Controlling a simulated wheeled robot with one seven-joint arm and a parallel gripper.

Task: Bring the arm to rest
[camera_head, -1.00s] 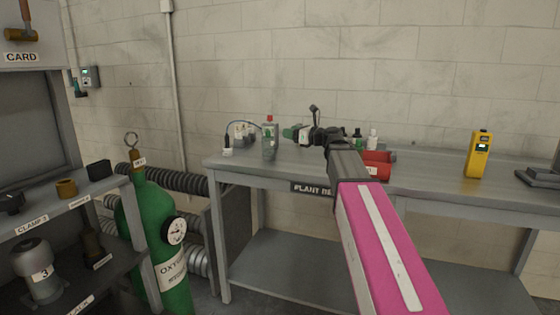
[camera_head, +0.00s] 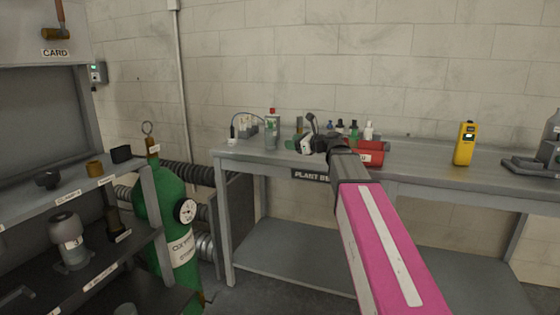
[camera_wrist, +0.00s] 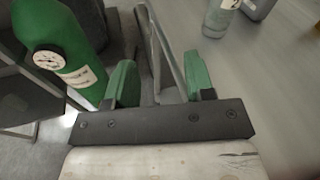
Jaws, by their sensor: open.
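My arm, with a pink and white link, reaches out from the lower right in the head view. My gripper (camera_head: 292,144) is at its far end, over the front left part of the grey bench (camera_head: 235,158). In the wrist view my gripper (camera_wrist: 160,85) has its two green fingers wide apart, with nothing between them but the bench's edge and leg beyond. It holds nothing.
A green oxygen cylinder (camera_head: 165,215) with a gauge stands left of the bench. A grey shelf (camera_head: 70,190) with fittings is at far left.

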